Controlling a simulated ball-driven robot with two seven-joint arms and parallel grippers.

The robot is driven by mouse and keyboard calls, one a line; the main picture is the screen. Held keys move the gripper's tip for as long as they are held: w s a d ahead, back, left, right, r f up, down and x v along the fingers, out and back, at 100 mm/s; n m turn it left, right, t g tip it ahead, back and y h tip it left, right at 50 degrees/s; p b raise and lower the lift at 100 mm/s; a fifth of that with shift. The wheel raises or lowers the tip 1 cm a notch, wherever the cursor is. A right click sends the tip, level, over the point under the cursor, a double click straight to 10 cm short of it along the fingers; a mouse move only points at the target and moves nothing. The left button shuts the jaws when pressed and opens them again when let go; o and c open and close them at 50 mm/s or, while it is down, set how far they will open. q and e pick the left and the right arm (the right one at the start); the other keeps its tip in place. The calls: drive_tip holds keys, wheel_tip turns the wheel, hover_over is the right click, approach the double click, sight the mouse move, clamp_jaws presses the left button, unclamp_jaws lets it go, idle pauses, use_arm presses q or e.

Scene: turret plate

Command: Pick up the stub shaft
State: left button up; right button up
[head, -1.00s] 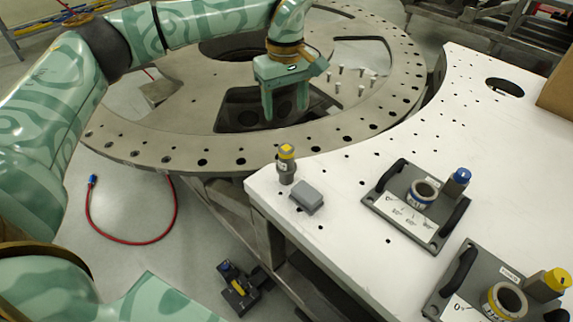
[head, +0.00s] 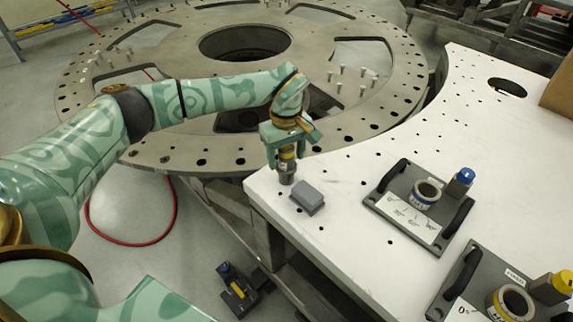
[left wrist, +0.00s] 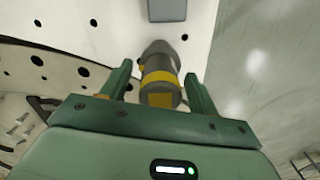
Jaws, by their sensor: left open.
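The stub shaft (head: 287,170), a dark grey cylinder with a yellow band, stands upright at the near left corner of the white table. In the left wrist view the shaft (left wrist: 158,85) lies between my finger tips, with its yellow-banded end towards the palm. My left gripper (head: 286,157) is over the shaft, pointing down, with a finger on either side of its upper part. The fingers are open, and a gap shows beside the shaft in the left wrist view (left wrist: 158,72). My right gripper is out of view.
A small grey block (head: 307,197) sits close beside the shaft on the white table (head: 400,150). Two grey fixtures with ring sockets (head: 425,195) (head: 511,302) stand further right. The large round plate (head: 160,135) lies behind, with several pegs on it.

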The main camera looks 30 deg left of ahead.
use_arm(q)
drive_tip(key=shift+c, duration=0.3)
clamp_jaws()
drive_tip(key=shift+r, duration=0.15)
